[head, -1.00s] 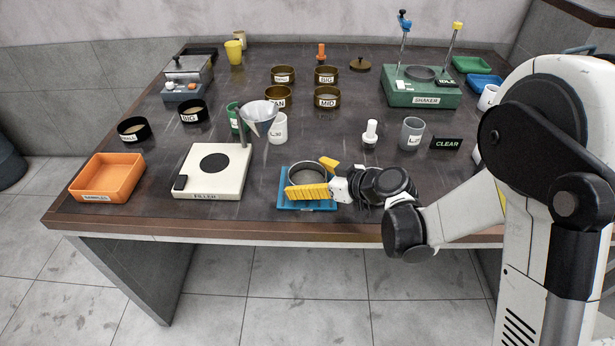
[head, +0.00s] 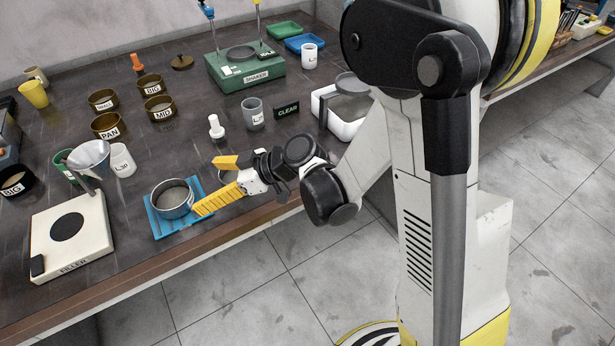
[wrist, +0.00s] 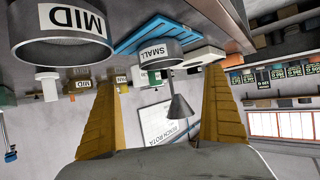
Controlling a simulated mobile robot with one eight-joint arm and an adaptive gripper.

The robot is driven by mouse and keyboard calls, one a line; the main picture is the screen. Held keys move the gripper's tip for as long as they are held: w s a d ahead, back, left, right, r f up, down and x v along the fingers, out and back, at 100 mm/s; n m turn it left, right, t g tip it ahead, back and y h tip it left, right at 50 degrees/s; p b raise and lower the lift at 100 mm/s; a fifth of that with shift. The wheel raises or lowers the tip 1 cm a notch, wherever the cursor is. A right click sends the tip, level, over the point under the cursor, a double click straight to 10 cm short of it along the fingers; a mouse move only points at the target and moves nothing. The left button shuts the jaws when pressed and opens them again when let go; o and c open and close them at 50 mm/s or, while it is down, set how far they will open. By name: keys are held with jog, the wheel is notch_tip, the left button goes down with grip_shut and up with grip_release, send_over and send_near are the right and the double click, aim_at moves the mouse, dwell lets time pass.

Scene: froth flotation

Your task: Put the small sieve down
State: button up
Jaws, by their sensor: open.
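The small sieve (head: 173,199) is a grey metal ring standing upright on a blue tray (head: 160,229) near the table's front edge. My gripper (head: 212,185) has yellow fingers and is open, just right of the sieve. The wrist view shows bare space between the fingers (wrist: 160,78), with the sieve beyond the tips. In the head view the front fingertip is close to the sieve's right side; I cannot tell whether they touch.
The cream filler (head: 72,235) stands left of the tray, with a funnel (head: 89,158) behind it. A white bottle (head: 215,127) and a grey beaker (head: 253,113) stand behind my gripper. A grey MID ring (wrist: 65,50) looms close in the wrist view.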

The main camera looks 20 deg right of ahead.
jog(key=s+d+r+m+h, duration=0.3)
jog(key=s+d+m, duration=0.1)
jog(key=d, duration=0.4)
jog(key=s+d+r+m+t+h, duration=0.1)
jog(key=s+d+r+m+h, duration=0.2)
jog(key=s+d, duration=0.3)
jog(key=s+d+r+m+h, duration=0.3)
jog(key=s+d+m+h, duration=0.2)
jog(key=d, duration=0.5)
jog(key=shift+s+d+m+t, duration=0.35)
jog(key=shift+s+m+t, duration=0.05)
jog(key=shift+s+m, duration=0.1)
jog(key=shift+r, duration=0.1)
